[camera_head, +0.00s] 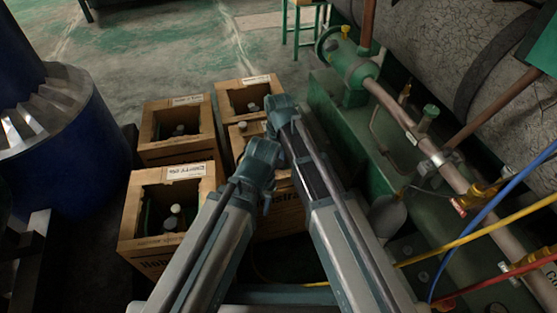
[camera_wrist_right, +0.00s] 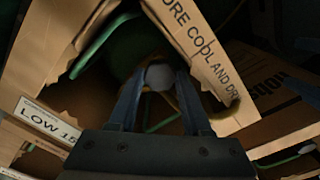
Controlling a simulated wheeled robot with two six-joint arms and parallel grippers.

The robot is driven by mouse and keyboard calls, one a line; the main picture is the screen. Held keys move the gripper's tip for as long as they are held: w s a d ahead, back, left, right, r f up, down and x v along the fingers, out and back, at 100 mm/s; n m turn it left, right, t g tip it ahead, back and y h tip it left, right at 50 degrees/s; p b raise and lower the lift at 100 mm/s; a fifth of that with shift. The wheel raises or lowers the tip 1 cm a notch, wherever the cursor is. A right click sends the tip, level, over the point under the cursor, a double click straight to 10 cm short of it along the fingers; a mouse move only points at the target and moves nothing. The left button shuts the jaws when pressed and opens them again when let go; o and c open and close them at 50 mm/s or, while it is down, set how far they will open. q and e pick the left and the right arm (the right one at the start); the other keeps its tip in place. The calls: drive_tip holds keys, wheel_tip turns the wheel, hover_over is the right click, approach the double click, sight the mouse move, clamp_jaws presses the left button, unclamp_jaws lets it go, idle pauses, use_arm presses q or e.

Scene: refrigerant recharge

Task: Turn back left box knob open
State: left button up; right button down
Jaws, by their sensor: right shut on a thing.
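Several open brown cardboard boxes stand on the floor in the head view. The back left box (camera_head: 152,148) holds dark bottles with a pale knob (camera_head: 180,129); no gripper is at it in this view. My right gripper (camera_head: 279,106) is beside the back right box (camera_head: 222,98), its fingertips not clearly visible. In the right wrist view, my right gripper (camera_wrist_right: 160,82) is shut on a round grey-white knob (camera_wrist_right: 160,76) on a green bottle inside a box (camera_wrist_right: 190,40). I cannot tell which box this is. My left gripper (camera_head: 262,158) is over the front right box, fingertips hidden.
The front left box (camera_head: 150,247) holds a bottle with a pale cap. A blue drum-like machine (camera_head: 70,140) stands at left. Green machinery with pipes (camera_head: 350,65) and coloured hoses (camera_head: 485,215) fill the right. Open floor (camera_head: 150,45) lies behind the boxes.

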sight(279, 164)
drive_tip(key=c, duration=0.6)
unclamp_jaws()
wheel_tip(279, 164, up, 14)
drive_tip(key=p, duration=1.4)
drive_tip(key=shift+f, duration=0.1)
